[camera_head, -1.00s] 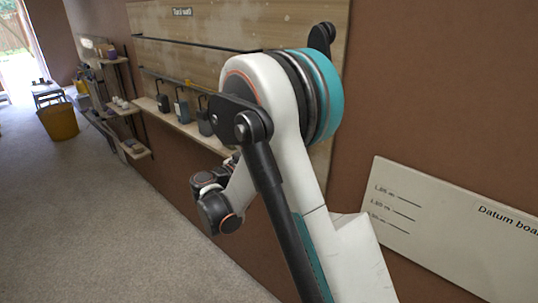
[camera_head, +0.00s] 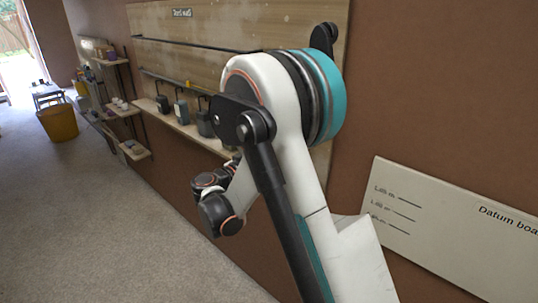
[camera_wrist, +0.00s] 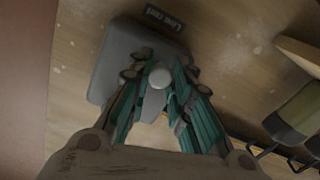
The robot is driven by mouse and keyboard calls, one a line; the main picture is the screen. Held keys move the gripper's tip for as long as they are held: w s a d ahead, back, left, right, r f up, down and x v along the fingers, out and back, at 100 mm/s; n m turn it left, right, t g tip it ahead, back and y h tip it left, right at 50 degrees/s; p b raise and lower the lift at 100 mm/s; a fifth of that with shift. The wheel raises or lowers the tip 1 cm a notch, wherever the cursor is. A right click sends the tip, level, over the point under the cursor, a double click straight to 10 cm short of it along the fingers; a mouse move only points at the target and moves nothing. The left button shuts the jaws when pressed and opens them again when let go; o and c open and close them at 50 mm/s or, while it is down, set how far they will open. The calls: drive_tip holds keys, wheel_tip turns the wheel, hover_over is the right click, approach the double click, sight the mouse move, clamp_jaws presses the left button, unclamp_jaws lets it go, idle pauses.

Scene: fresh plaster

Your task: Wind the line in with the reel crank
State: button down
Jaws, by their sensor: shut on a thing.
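In the wrist view a grey reel housing (camera_wrist: 112,58) is fixed to a wooden board, under a dark label that seems to read "Line reel". A pale round crank knob (camera_wrist: 160,77) sits between the teal-lined fingers of my gripper (camera_wrist: 161,86). The fingers are shut on the knob. A light grey piece, perhaps the crank arm, shows just below the knob; the fingers hide much of it. In the head view my arm covers the gripper and the reel.
A wooden wall board (camera_head: 215,25) carries a rail and a shelf (camera_head: 182,128) with several dark containers. A datum board (camera_head: 455,225) hangs at right. A yellow bin (camera_head: 60,122) stands far left. The grey floor (camera_head: 90,220) at left is clear.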

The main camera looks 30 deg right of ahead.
drive_tip(key=s+d+r+n, duration=0.1)
drive_tip(key=s+r+n, duration=0.1)
drive_tip(key=n, duration=0.9)
drive_tip(key=s+d+r+n, duration=0.1)
drive_tip(key=s+r+n, duration=0.2)
drive_tip(key=n, duration=0.9)
drive_tip(key=shift+s, duration=0.45)
drive_tip(key=shift+r+n, duration=0.15)
drive_tip(key=shift+n, duration=0.35)
drive_tip(key=c, duration=1.4)
unclamp_jaws()
